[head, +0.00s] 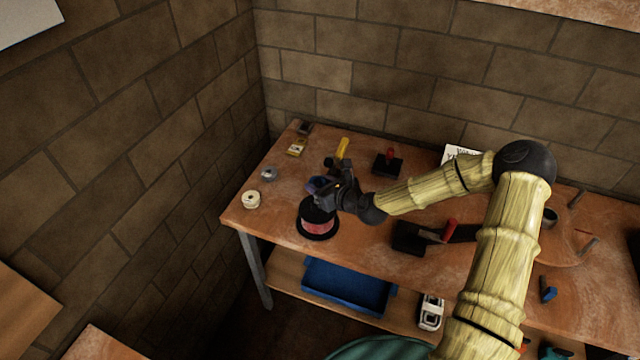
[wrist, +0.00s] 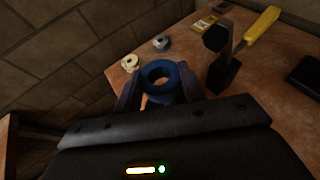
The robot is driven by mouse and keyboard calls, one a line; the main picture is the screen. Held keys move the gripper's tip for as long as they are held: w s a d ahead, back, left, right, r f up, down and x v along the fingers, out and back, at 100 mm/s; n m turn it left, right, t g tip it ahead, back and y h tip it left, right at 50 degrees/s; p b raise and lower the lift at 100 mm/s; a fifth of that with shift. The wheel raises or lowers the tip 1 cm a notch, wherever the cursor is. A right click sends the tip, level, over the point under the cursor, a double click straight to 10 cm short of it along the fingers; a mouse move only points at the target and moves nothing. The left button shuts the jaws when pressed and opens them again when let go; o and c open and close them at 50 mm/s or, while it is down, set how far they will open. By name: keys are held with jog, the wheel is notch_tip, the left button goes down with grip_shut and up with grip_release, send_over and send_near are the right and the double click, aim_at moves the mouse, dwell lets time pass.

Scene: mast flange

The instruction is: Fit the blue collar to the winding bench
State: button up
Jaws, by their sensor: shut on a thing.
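The blue collar (wrist: 171,73), a thick ring with a round hole, is between the fingers of my gripper (wrist: 159,88) in the wrist view. My gripper is shut on it. The ring's opening faces the camera. In the head view the collar (head: 314,184) is a small dark blue patch at the end of my gripper (head: 322,190), over the left part of the wooden winding bench (head: 275,205). Just below stands a black-flanged spool (head: 319,224) with reddish winding. I cannot tell whether the collar touches it; my gripper hides part of its top.
A cream spool (head: 251,199) and a grey spool (head: 269,174) stand at the bench's left. A yellow-handled tool (head: 343,147) and a black block with a red knob (head: 389,162) lie behind. A black clamp with a red handle (head: 420,236) is right. A blue tray (head: 345,288) sits below.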

jog(key=shift+f+b, duration=2.05)
jog(key=shift+f, duration=0.85)
jog(key=o, duration=1.1)
jog(key=shift+c, duration=0.2)
jog(key=b+v, duration=0.2)
jog(key=v, duration=1.5)
jog(key=shift+r, duration=0.25)
jog(key=shift+s+d, duration=0.15)
jog(key=shift+s, duration=0.05)
jog(key=shift+f, duration=0.1)
